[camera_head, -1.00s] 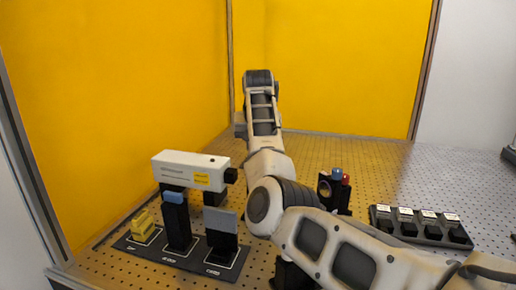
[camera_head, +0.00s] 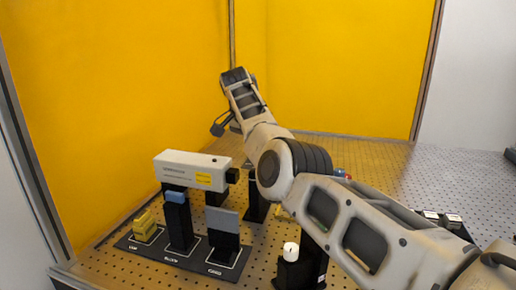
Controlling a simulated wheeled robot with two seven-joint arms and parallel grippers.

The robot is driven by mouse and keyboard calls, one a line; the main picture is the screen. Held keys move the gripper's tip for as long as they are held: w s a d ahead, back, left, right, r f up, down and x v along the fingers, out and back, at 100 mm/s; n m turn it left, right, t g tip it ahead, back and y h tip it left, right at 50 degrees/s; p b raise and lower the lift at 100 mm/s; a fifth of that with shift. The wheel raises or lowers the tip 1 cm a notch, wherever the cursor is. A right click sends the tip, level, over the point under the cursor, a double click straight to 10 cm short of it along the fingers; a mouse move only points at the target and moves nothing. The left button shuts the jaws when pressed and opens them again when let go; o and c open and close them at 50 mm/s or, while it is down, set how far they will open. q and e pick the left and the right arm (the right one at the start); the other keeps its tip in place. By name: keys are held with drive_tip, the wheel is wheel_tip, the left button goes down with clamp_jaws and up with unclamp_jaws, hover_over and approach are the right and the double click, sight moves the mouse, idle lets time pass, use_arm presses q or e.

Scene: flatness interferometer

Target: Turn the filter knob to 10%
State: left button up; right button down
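I cannot make out a knob marked with percentages. A small white round cap (camera_head: 291,250) sits on a black block (camera_head: 288,272) at the lower middle, partly behind my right arm; I cannot tell whether it is the filter knob. Red and blue tops (camera_head: 341,173) of a dark unit just show over my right arm, which hides the rest. My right arm reaches from the lower right to the back. A dark piece at its far end, seemingly my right gripper (camera_head: 219,129), hangs behind the white laser box; its opening is unclear. My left gripper is out of view.
The white laser box (camera_head: 185,168) stands left of my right arm. Before it, a dark mat (camera_head: 192,262) holds a yellow piece (camera_head: 144,225), a blue-topped post (camera_head: 177,215) and a grey plate (camera_head: 222,220). A slotted holder (camera_head: 452,227) is partly hidden at right.

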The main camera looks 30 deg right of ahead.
drive_tip(key=shift+r+m, duration=0.15)
drive_tip(key=shift+m, duration=0.15)
drive_tip(key=c, duration=1.2)
unclamp_jaws()
